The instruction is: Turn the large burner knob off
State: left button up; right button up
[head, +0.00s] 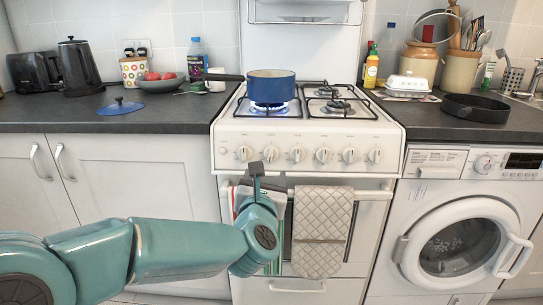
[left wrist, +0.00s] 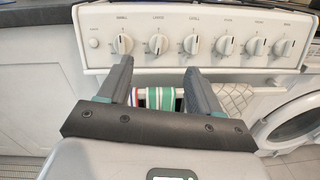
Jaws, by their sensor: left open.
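The white cooker has a row of knobs along its front panel (head: 308,165). The second knob from the left (head: 270,153) also shows in the left wrist view (left wrist: 158,44); the label above it seems to read "LARGE". Its exact angle is too small to tell. A blue flame (head: 268,107) burns under the blue pot (head: 270,86) on the front left burner. My left gripper (head: 256,168) is below and in front of the left knobs. In the left wrist view its two fingers (left wrist: 158,75) are apart and empty, with the second knob beyond the gap. My right gripper is out of view.
A patterned towel (head: 322,230) and a striped towel (left wrist: 160,98) hang on the oven handle below the knobs. The pot's handle (head: 225,77) sticks out left. A washing machine (head: 460,235) stands to the right. Counters flank the cooker.

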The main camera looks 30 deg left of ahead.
aim_at(271, 151)
pick_arm(q)
jog(key=x, duration=1.3)
jog(key=shift+f, duration=0.1)
jog(key=c, duration=1)
